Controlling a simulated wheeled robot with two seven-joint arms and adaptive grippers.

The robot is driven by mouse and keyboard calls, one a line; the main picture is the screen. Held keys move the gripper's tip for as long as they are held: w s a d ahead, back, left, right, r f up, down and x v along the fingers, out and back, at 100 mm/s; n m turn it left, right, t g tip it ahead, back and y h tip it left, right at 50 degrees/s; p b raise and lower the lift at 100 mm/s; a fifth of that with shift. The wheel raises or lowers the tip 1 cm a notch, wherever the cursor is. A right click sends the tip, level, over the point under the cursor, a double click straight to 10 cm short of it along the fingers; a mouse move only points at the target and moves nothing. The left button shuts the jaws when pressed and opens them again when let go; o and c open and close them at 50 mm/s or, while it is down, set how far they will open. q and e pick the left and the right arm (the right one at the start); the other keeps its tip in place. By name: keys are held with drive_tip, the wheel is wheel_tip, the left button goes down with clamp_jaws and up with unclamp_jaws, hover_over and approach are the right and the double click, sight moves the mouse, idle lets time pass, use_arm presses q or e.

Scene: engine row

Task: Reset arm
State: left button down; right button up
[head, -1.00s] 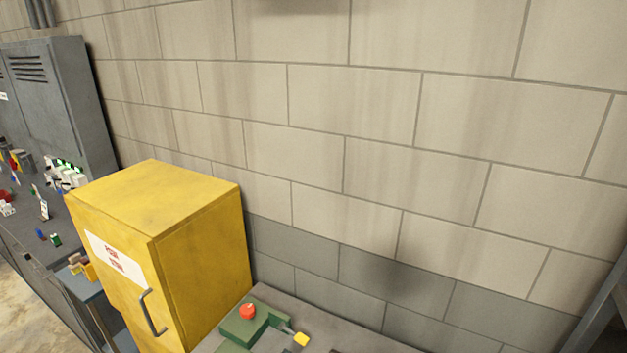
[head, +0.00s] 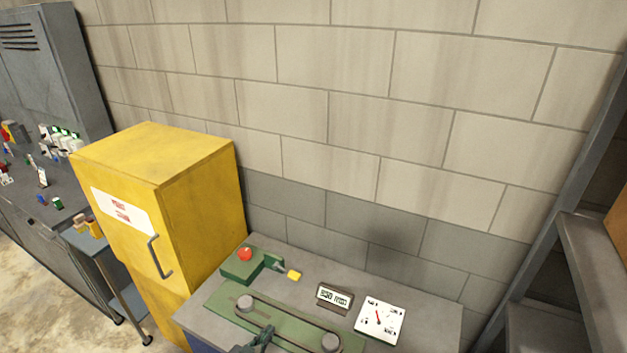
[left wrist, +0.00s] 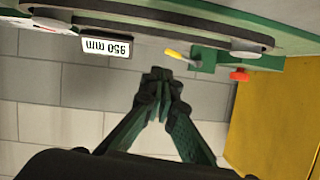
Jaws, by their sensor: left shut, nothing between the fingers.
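My left gripper (head: 260,341) shows at the bottom edge of the head view, in front of the belt unit. Its fingers meet with nothing between them; they also show closed in the left wrist view (left wrist: 158,82). A green block (head: 243,266) with a red knob (head: 244,254) stands on the grey bench, with a short yellow-tipped lever (head: 293,274) at its right. The yellow tip (left wrist: 175,53) and red knob (left wrist: 239,75) show in the left wrist view, apart from the fingers. My right gripper is not in view.
The grey bench (head: 425,297) holds a green belt unit (head: 218,297), a digital display (head: 334,298) and a white dial gauge (head: 379,317). A yellow cabinet (head: 205,200) stands at its left, a block wall (head: 340,110) behind. A grey post (head: 580,190) rises at right.

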use_arm(q)
drive_tip(key=s+a+f+n+g+y, duration=0.25)
drive_tip(key=s+a, duration=0.45)
drive_tip(key=s, duration=0.4)
drive_tip(key=s+a+f+n+g+y, duration=0.1)
drive_tip(key=s+a+f+g, duration=0.3)
drive_tip(key=s+a, duration=0.55)
drive_tip(key=s+a+f+n+g+y, duration=0.25)
drive_tip(key=s+a, duration=0.25)
drive_tip(key=s, duration=0.8)
wheel_tip(320, 180, down, 32)
drive_tip(key=s+d+m+g+b, duration=0.1)
drive_tip(key=s+b, duration=0.1)
drive_tip(key=b, duration=0.2)
drive_tip(key=s+f+g+b, duration=0.1)
drive_tip(key=s+f+b, duration=0.3)
drive_tip(key=s+f, duration=1.6)
wheel_tip(320, 180, down, 4)
drive_tip(key=shift+d+r+m+g+h, duration=0.15)
drive_tip(key=shift+d+m+g+h, duration=0.25)
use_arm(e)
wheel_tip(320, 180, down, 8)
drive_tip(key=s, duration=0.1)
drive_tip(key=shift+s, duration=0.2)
